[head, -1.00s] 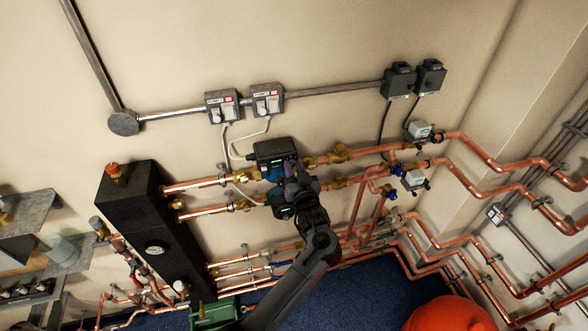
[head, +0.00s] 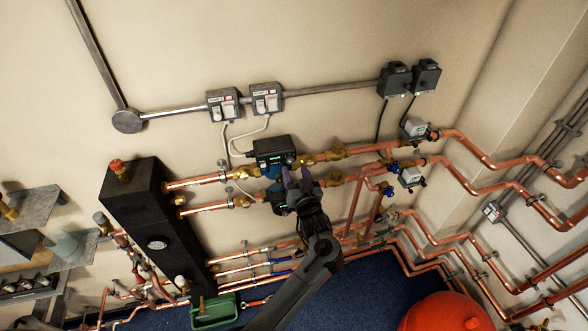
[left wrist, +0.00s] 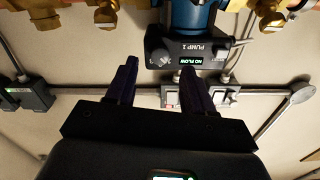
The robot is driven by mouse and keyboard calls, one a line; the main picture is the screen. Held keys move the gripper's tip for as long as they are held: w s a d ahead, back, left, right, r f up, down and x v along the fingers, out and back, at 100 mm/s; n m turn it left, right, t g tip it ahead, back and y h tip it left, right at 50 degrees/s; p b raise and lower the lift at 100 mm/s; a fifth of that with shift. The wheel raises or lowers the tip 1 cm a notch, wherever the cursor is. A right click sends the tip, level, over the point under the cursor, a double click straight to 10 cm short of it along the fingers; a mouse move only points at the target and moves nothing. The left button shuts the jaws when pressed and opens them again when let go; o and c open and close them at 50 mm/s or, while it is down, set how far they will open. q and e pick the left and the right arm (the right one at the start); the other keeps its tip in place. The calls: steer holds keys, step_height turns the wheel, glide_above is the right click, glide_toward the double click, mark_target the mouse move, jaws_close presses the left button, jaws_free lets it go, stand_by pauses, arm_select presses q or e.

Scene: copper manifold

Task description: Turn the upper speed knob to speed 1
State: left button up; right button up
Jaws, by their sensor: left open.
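The upper pump has a dark control box (head: 273,150) with a lit green display, over a blue body. Its knob (head: 291,160) is at the box's right end. In the left wrist view the box is labelled PUMP 1 (left wrist: 185,54), its display reads NO FLOW, and the dark knob (left wrist: 160,57) shows on its left part; its setting is too small to read. My left gripper (head: 297,173) is open and empty just below and in front of the knob. In the left wrist view its fingers (left wrist: 158,70) are spread apart, with the knob between them in the picture. My right gripper is not in view.
A lower pump (head: 278,202) sits partly behind my left gripper. Copper pipes (head: 205,181) and brass valves (head: 337,150) run close on both sides. Two switch boxes (head: 266,97) with hanging cables are above. A black tank (head: 150,225) stands left, a red vessel (head: 445,314) lower right.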

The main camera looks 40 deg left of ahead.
arm_select(q)
steer(key=v, duration=0.3)
steer(key=shift+s+d+p, duration=0.2)
steer(key=shift+d+p, duration=0.1)
steer(key=shift+d, duration=0.05)
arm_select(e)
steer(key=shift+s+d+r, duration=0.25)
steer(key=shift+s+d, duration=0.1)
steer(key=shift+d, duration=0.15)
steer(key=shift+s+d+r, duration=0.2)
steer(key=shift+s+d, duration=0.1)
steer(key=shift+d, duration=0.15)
arm_select(q)
steer(key=shift+f, duration=0.1)
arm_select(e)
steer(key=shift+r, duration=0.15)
